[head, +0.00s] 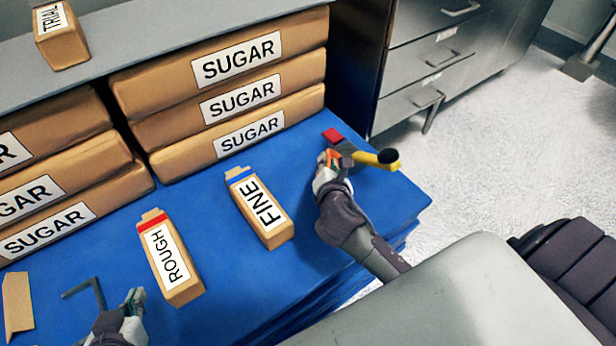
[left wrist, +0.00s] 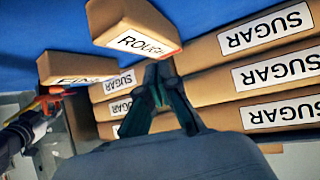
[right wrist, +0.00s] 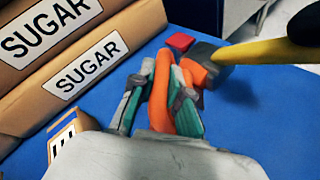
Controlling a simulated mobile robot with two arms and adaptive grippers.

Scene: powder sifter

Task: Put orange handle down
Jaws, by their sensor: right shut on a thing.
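The orange handle (right wrist: 160,95) is between the green-padded fingers of my right gripper (right wrist: 155,100), which is shut on it. In the head view, my right gripper (head: 328,165) is low over the right part of the blue table, with a little orange (head: 334,158) showing. A grey piece (right wrist: 203,65) and a yellow, black-ended rod (right wrist: 265,52) adjoin the orange part. Whether the handle touches the table is unclear. My left gripper (head: 134,300) is near the ROUGH box (head: 172,260). In the left wrist view, its fingertips (left wrist: 160,78) are close together with nothing visible between them.
A red block (head: 333,135) lies just beyond my right gripper. The FINE box (head: 260,210) lies between the arms. Stacked SUGAR boxes (head: 235,135) line the back of the blue table (head: 205,195). Grey drawers (head: 425,60) stand beyond the right edge.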

